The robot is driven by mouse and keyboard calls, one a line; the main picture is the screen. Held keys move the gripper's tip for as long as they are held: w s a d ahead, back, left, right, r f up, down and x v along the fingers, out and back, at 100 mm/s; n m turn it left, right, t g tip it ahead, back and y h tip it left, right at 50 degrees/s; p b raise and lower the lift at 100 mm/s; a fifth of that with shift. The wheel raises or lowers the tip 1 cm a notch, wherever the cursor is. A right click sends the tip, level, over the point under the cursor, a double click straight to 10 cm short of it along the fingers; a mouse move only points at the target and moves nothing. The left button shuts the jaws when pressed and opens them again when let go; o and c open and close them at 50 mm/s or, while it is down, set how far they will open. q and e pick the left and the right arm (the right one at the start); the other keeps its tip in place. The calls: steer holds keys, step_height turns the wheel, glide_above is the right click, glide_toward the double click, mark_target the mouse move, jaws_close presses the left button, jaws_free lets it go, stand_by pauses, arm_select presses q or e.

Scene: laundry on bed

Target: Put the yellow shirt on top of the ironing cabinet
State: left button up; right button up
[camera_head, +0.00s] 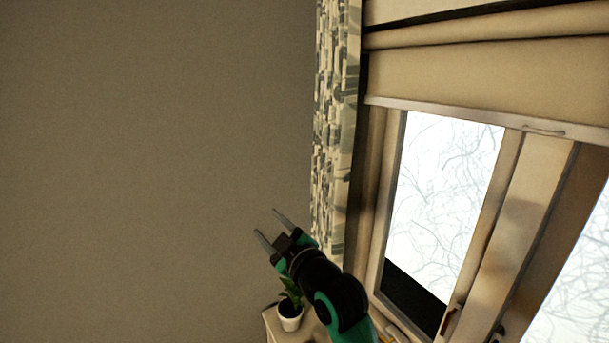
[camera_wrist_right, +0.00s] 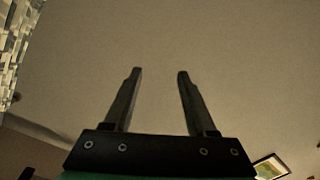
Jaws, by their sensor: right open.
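The yellow shirt and the ironing cabinet do not show clearly in either view. My right gripper (camera_head: 267,226) is raised in front of the grey wall, left of the curtain, in the head view. Its two fingers are apart with nothing between them. In the right wrist view the open fingers (camera_wrist_right: 158,75) stand empty against a plain surface. My left gripper is in neither view.
A potted plant (camera_head: 290,315) stands on a light cabinet top (camera_head: 272,322) below my right gripper. A patterned curtain (camera_head: 333,130) hangs beside a window (camera_head: 445,170) on the right. A framed picture (camera_wrist_right: 271,167) shows low in the wrist view.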

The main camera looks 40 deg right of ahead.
steer(key=s+a+r+m+t+y, duration=0.1)
steer(key=s+a+r+t, duration=0.3)
steer(key=r, duration=0.4)
steer(key=s+a+r+m+t+y, duration=0.1)
steer(key=s+a+r+m+t, duration=0.1)
steer(key=s+a+r, duration=0.5)
steer(key=s+r+m+t+y, duration=0.2)
steer(key=s+r+t, duration=0.1)
steer(key=s+r, duration=0.7)
steer(key=s, duration=0.2)
steer(key=shift+s+a+t, duration=0.25)
steer(key=shift+s+t, duration=0.15)
